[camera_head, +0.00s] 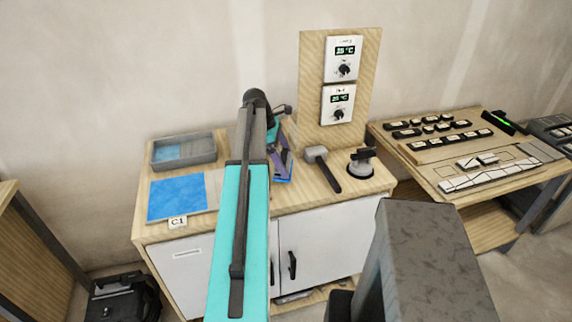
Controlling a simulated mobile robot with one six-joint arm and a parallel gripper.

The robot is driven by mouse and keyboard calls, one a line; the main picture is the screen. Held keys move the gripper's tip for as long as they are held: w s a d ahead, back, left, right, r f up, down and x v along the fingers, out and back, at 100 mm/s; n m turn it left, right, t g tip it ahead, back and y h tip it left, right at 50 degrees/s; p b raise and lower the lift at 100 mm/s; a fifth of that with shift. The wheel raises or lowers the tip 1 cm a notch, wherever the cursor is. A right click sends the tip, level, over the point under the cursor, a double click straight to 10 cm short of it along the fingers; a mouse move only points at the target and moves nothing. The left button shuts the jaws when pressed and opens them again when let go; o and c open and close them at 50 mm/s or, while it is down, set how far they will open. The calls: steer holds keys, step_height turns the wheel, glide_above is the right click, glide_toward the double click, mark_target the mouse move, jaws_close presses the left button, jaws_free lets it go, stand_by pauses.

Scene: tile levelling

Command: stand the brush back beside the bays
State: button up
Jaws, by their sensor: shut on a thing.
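My teal and grey arm reaches up through the middle of the view and covers part of the workbench. I cannot make out the jaws of my gripper or anything in them; they seem hidden behind the arm. I cannot identify the brush. On the right-hand table, a sloped board (446,150) carries several rows of black strips with white pieces. I cannot tell whether these are the bays. A purple and blue object (283,165) shows partly beside my arm on the workbench.
The workbench (233,222) holds a grey tray (184,151), a blue tile (176,198), a mallet (322,167) and a black-handled suction cup (361,162). Two 25 °C controllers (343,58) hang on an upright board. A black case (122,298) stands on the floor at left.

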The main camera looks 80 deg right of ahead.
mark_target(286, 165)
steer(key=shift+s+d, duration=0.15)
steer(key=shift+d, duration=0.35)
steer(key=shift+f, duration=0.15)
steer(key=shift+f+p, duration=0.9)
steer(key=shift+f, duration=0.75)
steer(key=shift+f, duration=0.15)
steer(key=o, duration=0.8)
steer(key=shift+c, duration=0.2)
steer(key=b+v, duration=0.3)
steer(key=v, duration=0.9)
steer(key=shift+b, duration=0.4)
